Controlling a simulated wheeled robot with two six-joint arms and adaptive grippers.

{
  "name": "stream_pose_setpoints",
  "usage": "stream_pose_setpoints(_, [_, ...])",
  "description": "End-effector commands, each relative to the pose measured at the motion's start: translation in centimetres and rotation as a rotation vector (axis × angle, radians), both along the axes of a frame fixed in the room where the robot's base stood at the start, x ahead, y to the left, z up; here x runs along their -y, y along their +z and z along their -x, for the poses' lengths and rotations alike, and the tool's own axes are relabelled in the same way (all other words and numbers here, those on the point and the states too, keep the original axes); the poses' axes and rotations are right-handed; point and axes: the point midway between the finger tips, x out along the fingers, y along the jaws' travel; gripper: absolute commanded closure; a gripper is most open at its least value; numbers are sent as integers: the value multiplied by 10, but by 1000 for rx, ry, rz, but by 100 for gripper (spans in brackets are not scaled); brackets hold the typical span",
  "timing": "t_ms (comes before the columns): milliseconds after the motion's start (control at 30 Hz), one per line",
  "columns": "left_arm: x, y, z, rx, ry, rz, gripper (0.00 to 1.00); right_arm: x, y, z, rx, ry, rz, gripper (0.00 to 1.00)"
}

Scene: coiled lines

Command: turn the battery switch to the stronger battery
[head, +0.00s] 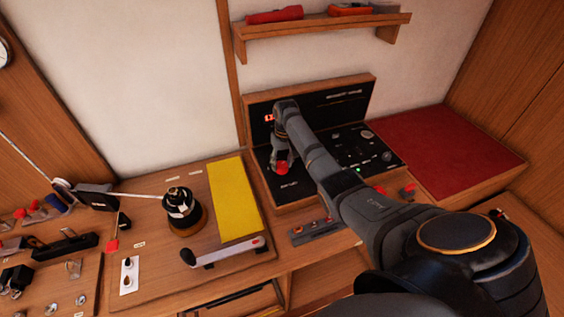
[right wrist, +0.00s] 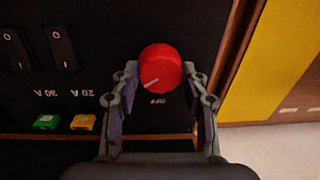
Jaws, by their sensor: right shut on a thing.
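The battery switch is a round red knob (right wrist: 160,70) with a pale pointer line, on a black panel (right wrist: 70,125). In the right wrist view the knob sits between the fingers of my right gripper (right wrist: 160,80), which is shut on it. The pointer line slants toward the lower left of that view; a small white label shows just below the knob. In the head view the knob (head: 282,168) is under my right gripper (head: 282,160) on the console. A small red lit display (head: 269,118) is on the upright panel; its digits are unreadable. My left gripper is not in view.
Rocker switches (right wrist: 62,47) and green (right wrist: 47,122) and yellow (right wrist: 83,122) fuses are beside the knob. A yellow mat (head: 232,195) and a winch (head: 180,205) stand left of the console. A red cushion (head: 440,150) lies right; a shelf (head: 325,22) hangs above.

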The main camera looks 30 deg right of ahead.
Motion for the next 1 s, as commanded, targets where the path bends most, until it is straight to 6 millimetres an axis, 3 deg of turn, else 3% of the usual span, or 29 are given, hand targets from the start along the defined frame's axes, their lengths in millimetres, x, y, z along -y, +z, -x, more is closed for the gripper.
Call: stream_pose_setpoints(1000, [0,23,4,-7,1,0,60,-2,3,-3,5,922,2,87])
